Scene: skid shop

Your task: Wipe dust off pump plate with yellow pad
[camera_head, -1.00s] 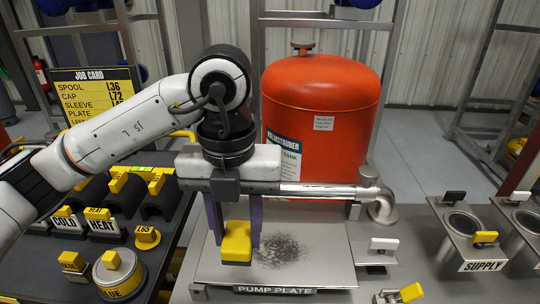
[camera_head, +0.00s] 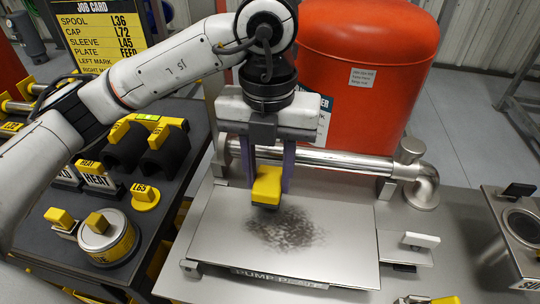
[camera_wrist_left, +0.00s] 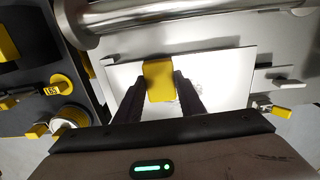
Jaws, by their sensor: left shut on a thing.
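The pump plate (camera_head: 330,265) is a flat light-grey plate with its name label along the front edge. A dark dust patch (camera_head: 286,232) lies near its middle. My left gripper (camera_head: 268,185) is shut on the yellow pad (camera_head: 267,184), at the back edge of the dust patch; I cannot tell whether the pad touches the plate. In the left wrist view the pad (camera_wrist_left: 159,80) sits between the two dark fingers over the plate (camera_wrist_left: 232,85), with only a little dust visible beside it. My right gripper is not in view.
A red tank (camera_head: 365,70) and a metal pipe (camera_head: 340,160) stand behind the plate. A dark tray with yellow-handled parts (camera_head: 60,265) is at the left. A small white-handled part (camera_head: 421,240) sits right of the plate, and a supply fitting (camera_head: 520,225) farther right.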

